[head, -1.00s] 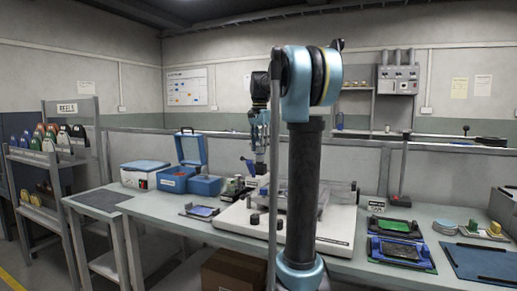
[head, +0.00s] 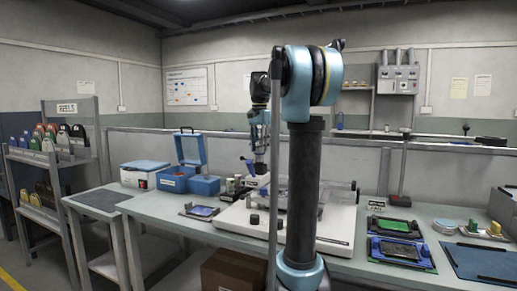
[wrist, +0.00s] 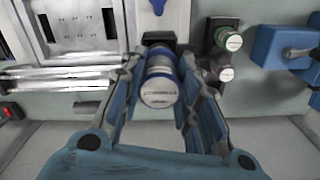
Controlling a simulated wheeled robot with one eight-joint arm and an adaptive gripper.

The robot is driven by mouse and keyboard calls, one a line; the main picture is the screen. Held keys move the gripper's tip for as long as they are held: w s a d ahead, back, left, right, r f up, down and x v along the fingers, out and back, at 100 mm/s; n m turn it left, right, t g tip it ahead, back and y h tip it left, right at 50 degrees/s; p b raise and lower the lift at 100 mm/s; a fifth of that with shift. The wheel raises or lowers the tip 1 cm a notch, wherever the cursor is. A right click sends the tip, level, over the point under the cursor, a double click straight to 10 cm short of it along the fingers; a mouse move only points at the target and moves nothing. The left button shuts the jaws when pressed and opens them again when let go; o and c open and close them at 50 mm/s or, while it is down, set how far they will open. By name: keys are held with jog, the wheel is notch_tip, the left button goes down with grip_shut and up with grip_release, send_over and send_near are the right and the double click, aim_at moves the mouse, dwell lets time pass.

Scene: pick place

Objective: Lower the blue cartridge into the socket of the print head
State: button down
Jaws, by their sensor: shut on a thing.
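The blue cartridge (wrist: 159,84) has a pale round end cap with small print and a blue body. It stands between the two fingers of my gripper (wrist: 160,98), which are shut on it. A dark block (wrist: 158,38), which looks like the print head, lies just beyond the cartridge in the wrist view. The socket is hidden by the cartridge and fingers, so I cannot tell whether the cartridge is inside it. In the head view my gripper (head: 260,168) is low over the back of the white printer base (head: 235,217), and the cartridge is too small to make out.
Two small capped jars (wrist: 228,40) stand close right of my gripper in the wrist view. Blue boxes (head: 203,185) stand left of the printer. Silver rails (wrist: 60,78) and a plate lie left of the cartridge. Trays (head: 400,250) lie on the right of the bench.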

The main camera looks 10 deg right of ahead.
aim_at(259, 153)
jog(key=shift+f, duration=1.8)
dwell(0.8)
jog(key=c, duration=1.1)
grip_release()
jog(key=c, duration=0.4)
jog(key=shift+r, duration=0.15)
jog(key=shift+r, duration=3.35)
jog(key=shift+s, duration=0.1)
